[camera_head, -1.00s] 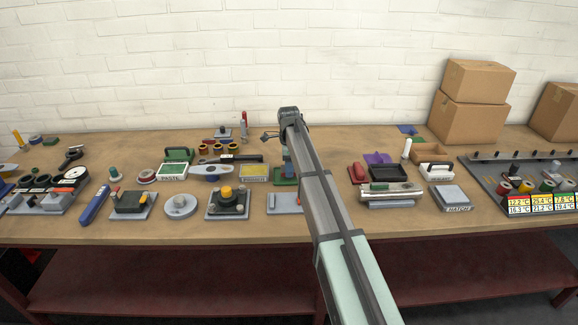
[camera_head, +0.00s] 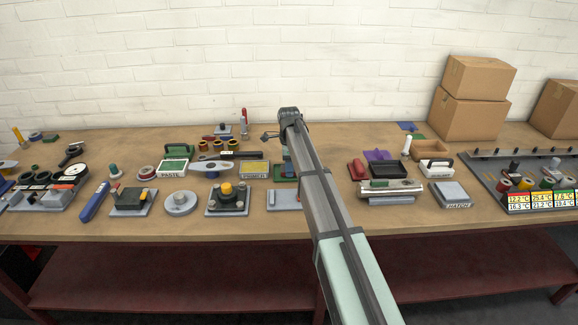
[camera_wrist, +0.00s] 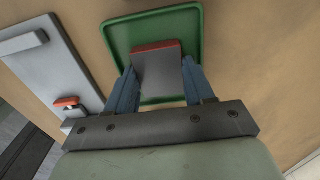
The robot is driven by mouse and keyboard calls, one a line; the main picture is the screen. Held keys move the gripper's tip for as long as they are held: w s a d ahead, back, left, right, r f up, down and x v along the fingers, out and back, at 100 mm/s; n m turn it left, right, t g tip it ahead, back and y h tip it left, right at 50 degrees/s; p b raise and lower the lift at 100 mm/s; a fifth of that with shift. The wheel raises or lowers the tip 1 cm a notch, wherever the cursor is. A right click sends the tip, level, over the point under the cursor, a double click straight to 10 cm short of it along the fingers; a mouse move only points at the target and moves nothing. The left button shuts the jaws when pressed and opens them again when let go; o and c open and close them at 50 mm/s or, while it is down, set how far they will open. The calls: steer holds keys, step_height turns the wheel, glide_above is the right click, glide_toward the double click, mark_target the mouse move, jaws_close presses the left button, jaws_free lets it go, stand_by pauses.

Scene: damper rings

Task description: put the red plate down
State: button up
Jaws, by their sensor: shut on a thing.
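The red plate (camera_wrist: 157,48) shows in the wrist view as a small block with a red far edge and a grey face towards the camera. My gripper (camera_wrist: 158,75) is shut on it, with one blue finger at each side. The plate is over the green tray (camera_wrist: 193,22), inside its raised rim as seen from the wrist. I cannot tell whether it touches the tray floor.
A grey base plate (camera_wrist: 35,60) with a red-topped latch (camera_wrist: 67,102) lies just left of the tray. In the head view, a yellow-labelled box (camera_head: 255,170) stands left and a black tray (camera_head: 388,172) right. Bare wood lies right of the tray in the wrist view.

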steer(key=o, duration=1.5)
steer(key=shift+f, duration=0.15)
step_height(320, 180, up, 14)
steer(key=shift+c, duration=0.4)
jaws_close()
stand_by(0.8)
